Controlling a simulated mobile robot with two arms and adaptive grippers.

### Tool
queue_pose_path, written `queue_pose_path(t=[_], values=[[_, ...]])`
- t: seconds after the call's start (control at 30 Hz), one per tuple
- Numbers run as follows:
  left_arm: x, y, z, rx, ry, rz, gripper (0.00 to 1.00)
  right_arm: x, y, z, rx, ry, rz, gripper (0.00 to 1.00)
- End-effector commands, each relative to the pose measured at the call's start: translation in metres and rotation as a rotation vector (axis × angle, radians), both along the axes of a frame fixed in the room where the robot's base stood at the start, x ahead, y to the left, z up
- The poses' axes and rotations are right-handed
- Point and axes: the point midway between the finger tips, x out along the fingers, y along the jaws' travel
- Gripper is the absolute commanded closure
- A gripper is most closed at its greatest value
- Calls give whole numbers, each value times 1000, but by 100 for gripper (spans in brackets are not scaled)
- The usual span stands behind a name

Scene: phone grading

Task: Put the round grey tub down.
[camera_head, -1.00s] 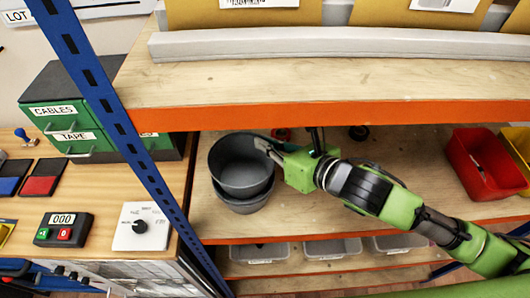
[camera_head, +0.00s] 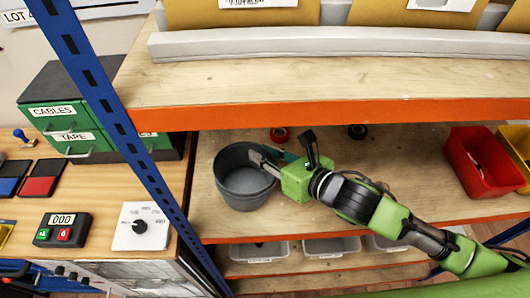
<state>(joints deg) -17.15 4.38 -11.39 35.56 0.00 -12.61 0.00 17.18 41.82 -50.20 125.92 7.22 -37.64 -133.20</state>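The round grey tub (camera_head: 236,193) is on the left part of the wooden lower shelf, upright, its mouth facing up. Only one tub outline shows; I cannot tell whether a second tub is nested with it. My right gripper (camera_head: 262,160) reaches in from the right, with its fingers at the tub's right rim and partly over its mouth. I cannot tell whether the fingers still pinch the rim. My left gripper is not in view.
The blue upright (camera_head: 125,130) stands close left of the tub, and the orange-edged upper shelf (camera_head: 330,112) hangs above. A red bin (camera_head: 480,180) stands at the right. Tape rolls (camera_head: 279,134) lie behind. The shelf's middle behind my arm is mostly clear.

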Motion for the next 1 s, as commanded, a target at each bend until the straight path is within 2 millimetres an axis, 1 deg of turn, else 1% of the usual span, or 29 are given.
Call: queue_pose_path(t=[0.03, 0.23, 0.4, 0.47, 0.73, 0.93, 0.97, 1.0], values=[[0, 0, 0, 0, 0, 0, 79, -1, -1, -4, -4, 9, -2, 78], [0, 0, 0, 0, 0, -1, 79, -1, -1, -5, -5, 12, -2, 78], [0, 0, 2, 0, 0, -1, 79, -3, -3, 4, -5, 12, -2, 78], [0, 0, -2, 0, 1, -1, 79, -9, -8, 5, -8, 9, -2, 78], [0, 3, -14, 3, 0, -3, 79, -44, -37, 24, -8, 6, 0, 78], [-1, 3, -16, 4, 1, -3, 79, -69, -56, 39, -8, 7, 1, 78], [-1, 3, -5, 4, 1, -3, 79, -70, -58, 45, -6, 10, -3, 78], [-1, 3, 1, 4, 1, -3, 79, -72, -61, 47, -5, 12, -6, 78]])
